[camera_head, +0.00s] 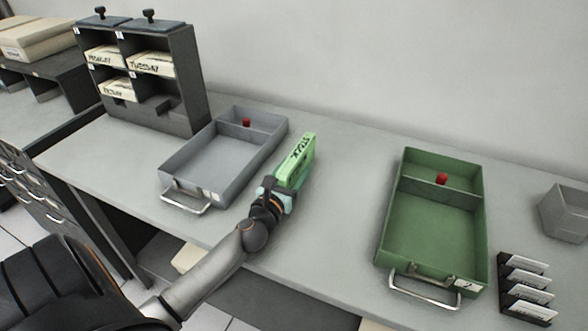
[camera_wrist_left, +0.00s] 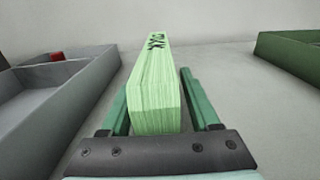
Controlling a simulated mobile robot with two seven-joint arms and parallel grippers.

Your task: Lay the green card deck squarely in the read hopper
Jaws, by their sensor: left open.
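The green card deck (camera_head: 297,160), with dark lettering on it, rests on the grey counter between two open trays. My left gripper (camera_head: 276,190) is at its near end. In the left wrist view, the deck (camera_wrist_left: 157,90) sits between the open fingers of the left gripper (camera_wrist_left: 156,98), with a gap on at least the right side. The grey tray (camera_head: 172,170) is to the left, the green tray (camera_head: 484,215) to the right. Both have a divider, a red piece and a front handle. No readable label shows which is the read hopper. My right gripper is out of view.
A dark pigeonhole rack (camera_head: 180,112) holding labelled card decks stands at the back left. A small black card rack (camera_head: 508,290) and a grey bin (camera_head: 562,210) are at the right. The counter between deck and green tray is clear.

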